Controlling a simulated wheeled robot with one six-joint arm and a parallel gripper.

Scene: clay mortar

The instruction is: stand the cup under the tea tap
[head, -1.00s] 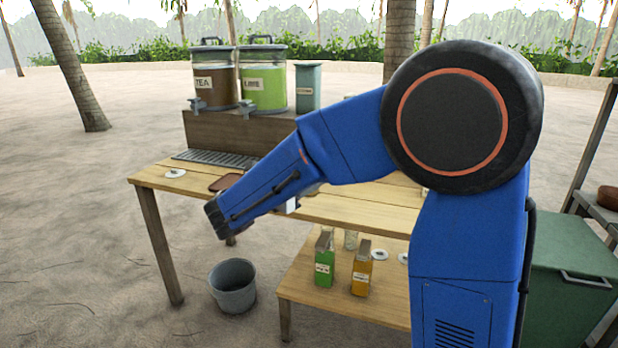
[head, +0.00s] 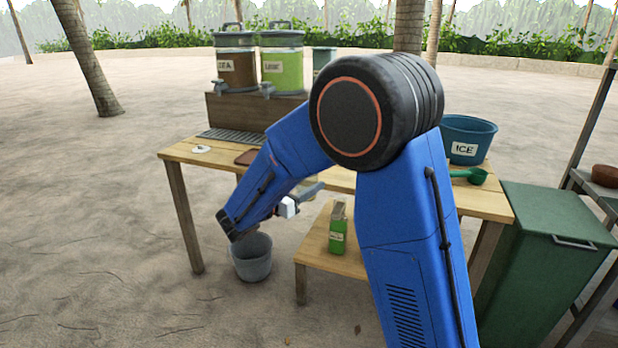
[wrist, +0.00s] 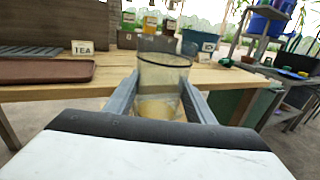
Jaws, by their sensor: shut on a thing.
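A clear cup (wrist: 162,75) with a dark rim is upright between the fingers of my gripper (wrist: 158,98) in the wrist view. The gripper is shut on it, and a pale amber tint shows low in the cup. The brown tea dispenser (head: 236,68) stands on a wooden riser at the back of the table. Its small grey tea tap (head: 220,88) faces forward, above a dark slatted drip grille (head: 232,136). The cup is in front of the table, away from the tap.
A green lime dispenser (head: 283,70) stands right of the tea. A brown tray (wrist: 45,70) lies near the table's front edge, beside a TEA card (wrist: 82,47). An ICE bucket (head: 468,138) is at the right. A grey bucket (head: 252,262) and low shelf (head: 318,250) are below.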

